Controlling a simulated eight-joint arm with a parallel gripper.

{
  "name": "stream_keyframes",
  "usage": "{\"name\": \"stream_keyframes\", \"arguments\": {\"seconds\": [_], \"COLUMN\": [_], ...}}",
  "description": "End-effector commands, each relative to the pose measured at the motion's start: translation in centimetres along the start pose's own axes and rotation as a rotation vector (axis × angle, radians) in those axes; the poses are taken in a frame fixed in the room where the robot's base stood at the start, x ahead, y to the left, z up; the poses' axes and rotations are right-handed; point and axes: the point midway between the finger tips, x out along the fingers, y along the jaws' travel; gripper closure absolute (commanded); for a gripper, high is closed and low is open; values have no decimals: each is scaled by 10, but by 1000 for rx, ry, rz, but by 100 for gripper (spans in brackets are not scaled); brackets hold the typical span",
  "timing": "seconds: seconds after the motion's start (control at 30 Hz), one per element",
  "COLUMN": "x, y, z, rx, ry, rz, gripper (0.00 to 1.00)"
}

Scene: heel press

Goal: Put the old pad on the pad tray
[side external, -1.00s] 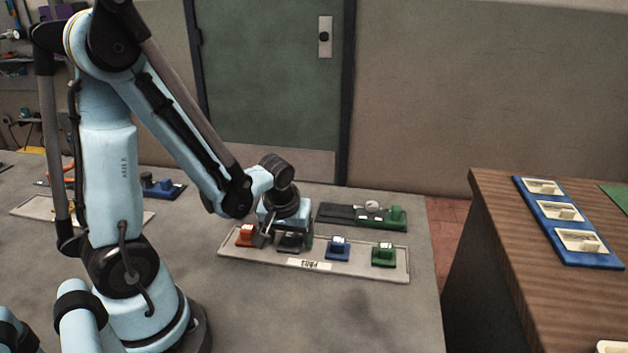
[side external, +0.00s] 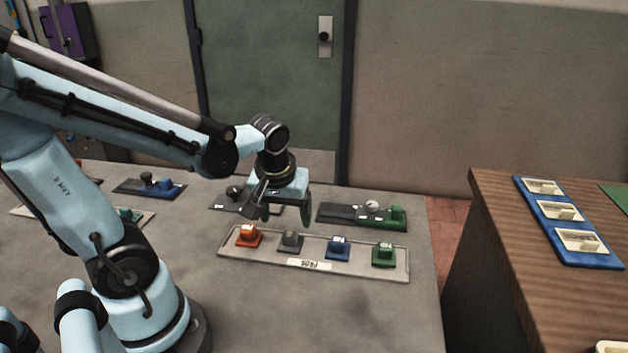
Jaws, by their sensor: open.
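The pad tray (side external: 233,263), a pale shallow tray with a "PADS" label upside down on its front, holds an orange pad (side external: 249,236), a grey pad (side external: 291,241), a blue pad (side external: 337,249) and a green pad (side external: 384,255) in a row. No marking tells which is the old pad. My gripper (side external: 284,213) is open and empty, pointing down above and behind the grey pad, clear of it. The grey pad sits upright on the tray.
A dark press base with a green block (side external: 397,214) stands behind the tray at right. Another dark base (side external: 231,203) is partly hidden behind my gripper. A base with a blue block (side external: 166,184) stands farther left. The table front is clear.

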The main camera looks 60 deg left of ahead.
Motion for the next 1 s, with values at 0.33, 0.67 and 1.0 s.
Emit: {"name": "stream_keyframes", "arguments": {"seconds": [0.33, 0.67, 1.0], "x": [-34, -47, -65], "y": [0, 18, 62], "z": [0, 10, 31], "rx": [1, 201, 691], "ry": [0, 62, 307], "rz": [0, 108, 339], "gripper": [22, 22, 22]}}
